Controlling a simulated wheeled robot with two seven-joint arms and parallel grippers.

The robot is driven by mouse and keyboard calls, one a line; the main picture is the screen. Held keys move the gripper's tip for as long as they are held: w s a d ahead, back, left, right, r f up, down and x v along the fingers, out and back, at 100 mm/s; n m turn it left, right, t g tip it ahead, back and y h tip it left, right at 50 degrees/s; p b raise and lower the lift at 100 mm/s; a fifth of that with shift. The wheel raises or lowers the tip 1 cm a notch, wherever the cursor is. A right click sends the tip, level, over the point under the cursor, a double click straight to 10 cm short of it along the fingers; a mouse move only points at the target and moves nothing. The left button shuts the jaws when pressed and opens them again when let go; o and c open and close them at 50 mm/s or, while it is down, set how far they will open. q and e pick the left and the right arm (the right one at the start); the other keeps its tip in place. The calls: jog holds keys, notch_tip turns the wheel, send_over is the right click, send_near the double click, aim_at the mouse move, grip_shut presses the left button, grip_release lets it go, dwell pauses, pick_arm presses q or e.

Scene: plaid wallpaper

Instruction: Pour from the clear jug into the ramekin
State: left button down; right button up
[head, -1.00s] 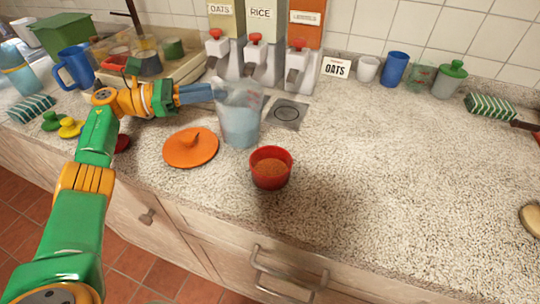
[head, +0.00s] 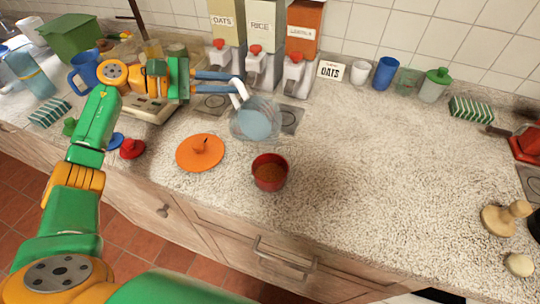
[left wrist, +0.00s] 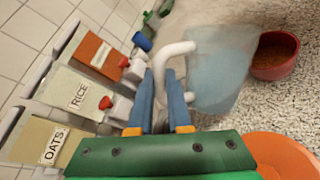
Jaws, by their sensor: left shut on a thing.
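The clear jug (head: 256,121) holds something pale blue and has a white handle. My left gripper (head: 234,84) is shut on that handle. In the left wrist view the fingers (left wrist: 161,88) pinch the handle, with the jug body (left wrist: 217,72) to their right. The jug looks tilted and held above the counter, behind and slightly left of the ramekin. The red ramekin (head: 270,173) stands upright on the counter with brown contents. My right gripper is out of view.
An orange lid (head: 200,152) lies left of the ramekin. Dispensers for oats, rice and a third food (head: 262,62) stand behind the jug. A blue cup (head: 386,73) and a green-lidded jar (head: 434,85) stand at the back.

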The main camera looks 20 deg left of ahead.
pick_arm(q)
jog(key=shift+s+d+r+m+p, duration=0.15)
jog(key=shift+s+r+m+p, duration=0.15)
jog(key=shift+p, duration=0.2)
jog(key=shift+s+d+m+y, duration=0.3)
jog(key=shift+s+d, duration=0.05)
jog(key=shift+s, duration=0.2)
jog(key=shift+s+d+r+m+g+p, duration=0.1)
jog(key=shift+s+d+m+g+p, duration=0.15)
jog(key=shift+d+m+g+p, duration=0.15)
jog(key=shift+s+d+y, duration=0.1)
jog(key=shift+d+y, duration=0.1)
jog(key=shift+y, duration=0.1)
jog(key=shift+d+p, duration=0.1)
jog(key=shift+p, duration=0.3)
jog(key=shift+s+d+r, duration=0.1)
dwell(0.4)
